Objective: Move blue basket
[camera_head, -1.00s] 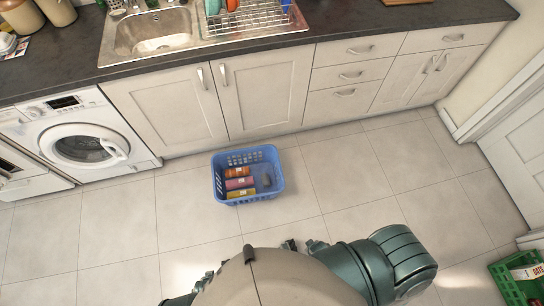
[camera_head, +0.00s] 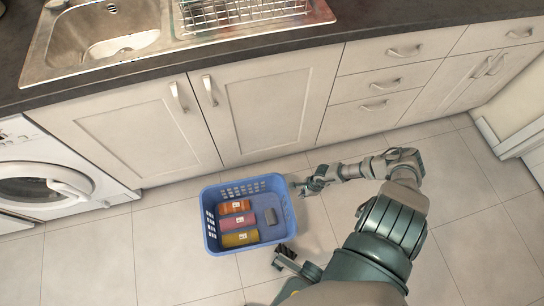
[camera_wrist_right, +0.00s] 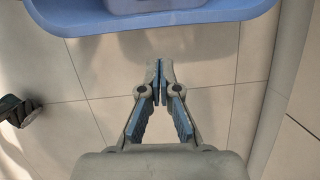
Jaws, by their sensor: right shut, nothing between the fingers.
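The blue basket (camera_head: 212,238) sits on the tiled floor in front of the cabinets. It holds orange, pink and yellow packages and a dark grey item. My right gripper (camera_head: 301,186) is just right of the basket's right rim in the head view. In the right wrist view the fingers (camera_wrist_right: 160,80) are shut and empty, with the basket's rim (camera_wrist_right: 190,18) ahead of them across a small gap. My left gripper (camera_head: 284,258) is low near the basket's front right corner. Its dark fingers are too small to judge.
The washing machine (camera_head: 50,175) stands at the left under the counter. Cabinet doors (camera_head: 270,105) and drawers stand close behind the basket. Floor (camera_head: 170,260) is clear left of the basket and at the far right.

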